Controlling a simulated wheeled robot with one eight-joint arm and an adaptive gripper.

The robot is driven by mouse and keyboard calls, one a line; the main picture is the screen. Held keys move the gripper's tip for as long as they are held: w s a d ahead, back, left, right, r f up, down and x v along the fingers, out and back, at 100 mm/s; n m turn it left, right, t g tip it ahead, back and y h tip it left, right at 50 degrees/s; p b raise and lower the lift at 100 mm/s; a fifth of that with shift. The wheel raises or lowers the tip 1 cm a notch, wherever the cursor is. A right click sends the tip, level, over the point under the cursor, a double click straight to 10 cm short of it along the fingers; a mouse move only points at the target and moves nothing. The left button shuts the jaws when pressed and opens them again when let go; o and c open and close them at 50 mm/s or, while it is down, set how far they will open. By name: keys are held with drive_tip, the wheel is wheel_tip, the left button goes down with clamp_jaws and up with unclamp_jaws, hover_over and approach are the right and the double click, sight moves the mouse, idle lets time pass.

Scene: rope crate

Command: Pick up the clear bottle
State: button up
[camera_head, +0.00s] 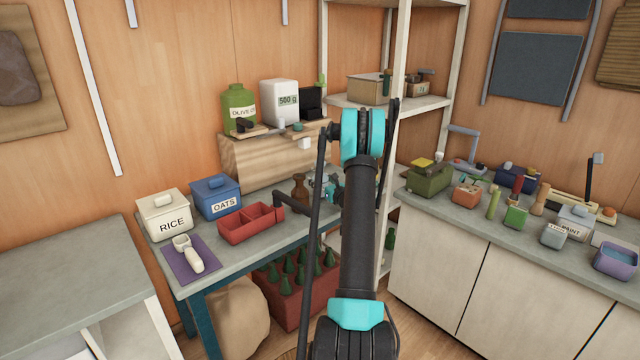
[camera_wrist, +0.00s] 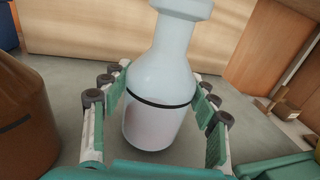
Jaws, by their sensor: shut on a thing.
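The clear bottle (camera_wrist: 160,95), pale and whitish with a dark band around its body, stands upright in the middle of the wrist view. My gripper (camera_wrist: 161,84) has one green-padded finger on each side of it and is shut on its body. The bottle's top is cut off by the upper edge of the wrist view. In the head view my gripper (camera_head: 326,186) is at the back right of the blue-legged table, partly hidden by my arm. The bottle is too small and covered there to make out clearly.
A brown bottle (camera_wrist: 25,120) stands close to the left of my gripper; it also shows in the head view (camera_head: 300,192). A red divided tray (camera_head: 250,232) lies in front of it. A wooden box (camera_head: 262,160) is behind. A shelf post (camera_head: 393,150) rises at the right.

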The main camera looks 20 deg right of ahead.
wheel_tip(320, 180, up, 19)
drive_tip(key=shift+r, duration=0.15)
idle(0.6)
drive_tip(key=s+a+f, duration=0.1)
drive_tip(key=s+a, duration=0.5)
drive_tip(key=a, duration=0.2)
drive_tip(key=shift+s+a, duration=0.15)
drive_tip(key=shift+a, duration=0.1)
drive_tip(key=shift+f, duration=0.1)
drive_tip(key=w+d+f+n, duration=0.1)
drive_tip(key=d+n, duration=0.1)
drive_tip(key=n, duration=0.3)
drive_tip(key=w+d+f+n+t+y, duration=0.1)
drive_tip(key=d+n, duration=0.2)
drive_tip(key=n, duration=0.3)
drive_tip(key=shift+f+n+y, duration=0.3)
drive_tip(key=shift+d, duration=0.1)
